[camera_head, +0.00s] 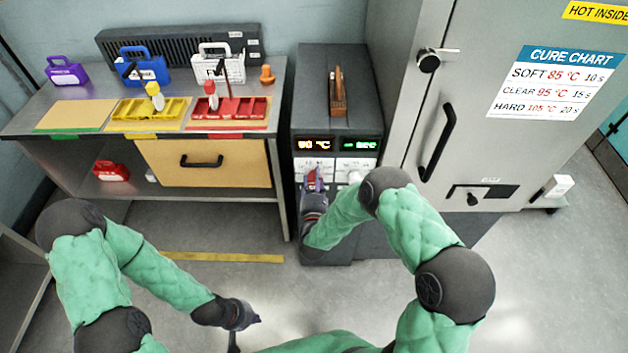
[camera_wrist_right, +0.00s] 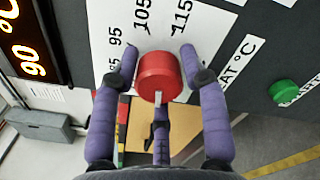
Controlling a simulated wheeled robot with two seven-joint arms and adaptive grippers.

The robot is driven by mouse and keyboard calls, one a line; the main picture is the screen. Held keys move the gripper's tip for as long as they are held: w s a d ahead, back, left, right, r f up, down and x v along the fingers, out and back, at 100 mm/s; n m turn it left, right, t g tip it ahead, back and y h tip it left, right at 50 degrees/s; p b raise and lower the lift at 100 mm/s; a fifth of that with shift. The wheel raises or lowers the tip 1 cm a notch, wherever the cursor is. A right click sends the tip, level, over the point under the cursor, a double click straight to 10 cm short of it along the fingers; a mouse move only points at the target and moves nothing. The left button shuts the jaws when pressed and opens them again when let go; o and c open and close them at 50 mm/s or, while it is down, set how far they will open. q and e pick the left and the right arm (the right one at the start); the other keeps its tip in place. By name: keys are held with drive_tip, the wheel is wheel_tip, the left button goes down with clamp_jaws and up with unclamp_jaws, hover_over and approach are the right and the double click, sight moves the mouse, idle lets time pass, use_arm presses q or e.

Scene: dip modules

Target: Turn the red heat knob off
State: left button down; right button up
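The red heat knob (camera_wrist_right: 158,77) is on the dark front panel of the oven control unit (camera_head: 337,100). In the right wrist view its pale pointer mark faces the bottom of the picture, with 95, 105 and 115 printed above it. My right gripper (camera_wrist_right: 159,62) has its purple fingers on either side of the knob, with a narrow gap showing at the right; it is open around it.
A lit display (camera_head: 314,144) reads 90 °C. A green knob (camera_wrist_right: 283,92) sits on the same panel. The grey cabinet (camera_head: 480,140) with a cure chart (camera_head: 543,84) stands at right. A workbench (camera_head: 90,115) with coloured trays stands at left. The floor between is clear.

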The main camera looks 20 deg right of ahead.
drive_tip(key=shift+o, duration=0.7)
drive_tip(key=shift+s, duration=0.1)
drive_tip(key=v, duration=1.2)
drive_tip(key=shift+r, duration=0.1)
wheel_tip(320, 180, down, 13)
drive_tip(key=s+a+m+g+y, duration=0.25)
drive_tip(key=m+g+y, duration=0.4)
drive_tip(key=m, duration=0.65)
drive_tip(key=s+a+f+m+g+y, duration=0.1)
drive_tip(key=s+f+m+g, duration=0.1)
drive_tip(key=s+m+g, duration=0.3)
drive_tip(key=s+a+f+m+g+y, duration=0.1)
drive_tip(key=s+f+m+g, duration=0.2)
drive_tip(key=s+m+g, duration=0.2)
drive_tip(key=s+m, duration=0.3)
drive_tip(key=s, duration=0.4)
drive_tip(key=shift+s, duration=0.2)
